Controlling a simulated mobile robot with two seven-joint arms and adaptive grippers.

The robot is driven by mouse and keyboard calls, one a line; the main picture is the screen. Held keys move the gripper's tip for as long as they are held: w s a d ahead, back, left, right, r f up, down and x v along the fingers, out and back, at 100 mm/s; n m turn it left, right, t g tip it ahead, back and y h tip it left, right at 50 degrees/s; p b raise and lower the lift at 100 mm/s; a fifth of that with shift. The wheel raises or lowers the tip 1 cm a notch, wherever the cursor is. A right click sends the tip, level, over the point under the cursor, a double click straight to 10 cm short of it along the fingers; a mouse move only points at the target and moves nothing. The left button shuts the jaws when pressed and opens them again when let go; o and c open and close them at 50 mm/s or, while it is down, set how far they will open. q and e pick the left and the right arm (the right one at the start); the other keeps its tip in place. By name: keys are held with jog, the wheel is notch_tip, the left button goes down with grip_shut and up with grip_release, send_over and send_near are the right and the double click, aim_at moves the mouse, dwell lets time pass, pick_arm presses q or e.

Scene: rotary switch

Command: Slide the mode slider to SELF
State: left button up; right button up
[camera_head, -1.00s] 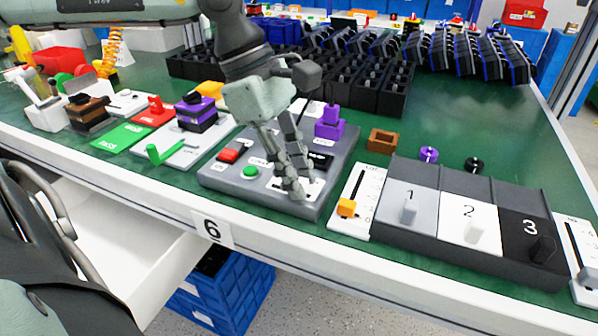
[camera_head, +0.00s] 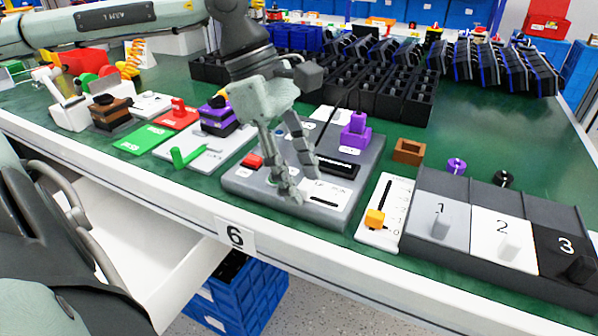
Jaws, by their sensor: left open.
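The grey control box (camera_head: 345,212) lies on the green table. On its front right is a white slider panel (camera_head: 325,200) with a dark slot, which appears to be the mode slider. Its lettering is too small to read, and I cannot make out the knob. My left gripper (camera_head: 304,186) is open, fingers pointing down over the front of the box. One fingertip is at the left end of the panel, the other above its upper left part. Contact cannot be told. My right gripper is not in view.
The box also carries a red button (camera_head: 253,161), a black display (camera_head: 338,168) and a purple block (camera_head: 355,130). To the right are an orange-knobbed slider (camera_head: 376,219) and a numbered switch box (camera_head: 440,218). Left stands a green handle (camera_head: 188,158). Black bins fill the back.

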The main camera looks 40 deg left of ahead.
pick_arm(q)
jog(key=v, duration=1.2)
jog(key=shift+f, duration=0.1)
